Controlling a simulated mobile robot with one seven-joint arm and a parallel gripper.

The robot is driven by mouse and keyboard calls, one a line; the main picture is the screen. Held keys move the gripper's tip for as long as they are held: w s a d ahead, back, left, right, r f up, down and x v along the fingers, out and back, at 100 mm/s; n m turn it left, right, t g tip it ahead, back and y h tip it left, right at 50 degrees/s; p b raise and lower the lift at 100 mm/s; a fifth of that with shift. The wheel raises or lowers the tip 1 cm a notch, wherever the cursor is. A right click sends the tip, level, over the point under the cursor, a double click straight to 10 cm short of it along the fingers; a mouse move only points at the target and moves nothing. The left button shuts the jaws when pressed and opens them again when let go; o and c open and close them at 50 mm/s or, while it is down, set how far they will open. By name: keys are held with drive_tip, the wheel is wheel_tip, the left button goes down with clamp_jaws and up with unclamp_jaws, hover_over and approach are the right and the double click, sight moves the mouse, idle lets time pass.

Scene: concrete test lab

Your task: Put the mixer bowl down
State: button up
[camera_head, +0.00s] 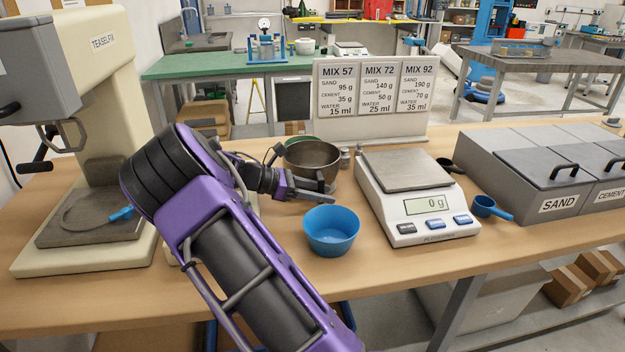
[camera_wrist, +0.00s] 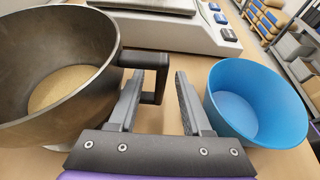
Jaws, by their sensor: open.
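The mixer bowl is a dark metal bowl (camera_head: 312,153) that appears to stand on the bench behind my gripper. In the wrist view the bowl (camera_wrist: 50,45) fills the left side, upright, with a round beige patch at its bottom inside. Its dark handle (camera_wrist: 152,88) juts right into the space between my fingers, partly hidden by the left finger. My gripper (camera_head: 318,191) is open, its fingers apart around the handle in the wrist view (camera_wrist: 160,90). The right finger is clear of the handle; whether the left touches it I cannot tell.
A blue bowl (camera_head: 331,238) stands just in front of my gripper. A scale (camera_head: 405,171) reading 0 g is to the right, with sand and cement bins (camera_head: 530,165) beyond. A cream mixer machine (camera_head: 105,95) stands left. A mix board (camera_head: 372,128) stands behind.

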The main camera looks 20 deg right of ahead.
clamp_jaws()
idle(1.4)
